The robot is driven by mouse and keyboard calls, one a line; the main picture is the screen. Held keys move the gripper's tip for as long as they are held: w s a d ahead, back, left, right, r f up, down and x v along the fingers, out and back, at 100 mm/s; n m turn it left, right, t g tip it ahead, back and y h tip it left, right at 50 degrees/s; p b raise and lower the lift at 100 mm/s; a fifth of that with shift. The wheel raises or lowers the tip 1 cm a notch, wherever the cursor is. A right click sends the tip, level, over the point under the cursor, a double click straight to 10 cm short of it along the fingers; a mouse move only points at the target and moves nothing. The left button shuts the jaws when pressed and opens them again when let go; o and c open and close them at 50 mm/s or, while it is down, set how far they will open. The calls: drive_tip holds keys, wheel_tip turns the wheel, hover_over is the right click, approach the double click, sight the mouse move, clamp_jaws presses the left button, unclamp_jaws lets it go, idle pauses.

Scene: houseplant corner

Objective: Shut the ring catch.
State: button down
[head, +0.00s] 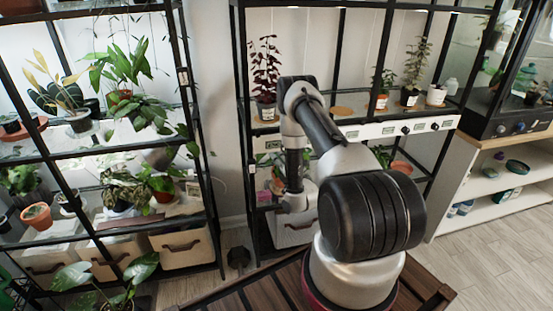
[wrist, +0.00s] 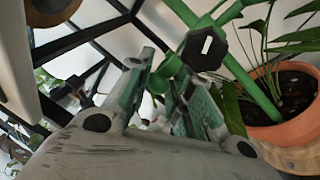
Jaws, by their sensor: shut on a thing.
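In the wrist view a green plant support (wrist: 241,72) has bars rising from a terracotta pot (wrist: 297,125). The ring catch (wrist: 205,49), a black angular block with a white mark, sits on the green bars at the upper middle. My gripper (wrist: 167,72) has its two teal-padded fingers close together just left of and below this block. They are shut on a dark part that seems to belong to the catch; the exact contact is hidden. In the head view my arm covers most of this spot, and the catch cannot be made out.
Leaves (wrist: 232,108) hang beside the fingers at right in the wrist view. Dark rack bars cross at left. In the head view a potted dark-red plant (head: 265,75) stands on the shelf above. A left rack (head: 130,145) holds several pots. The right floor is clear.

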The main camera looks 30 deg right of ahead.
drive_tip(key=shift+r, duration=0.1)
idle(0.3)
drive_tip(key=c, duration=1.3)
unclamp_jaws()
drive_tip(key=shift+a, duration=0.1)
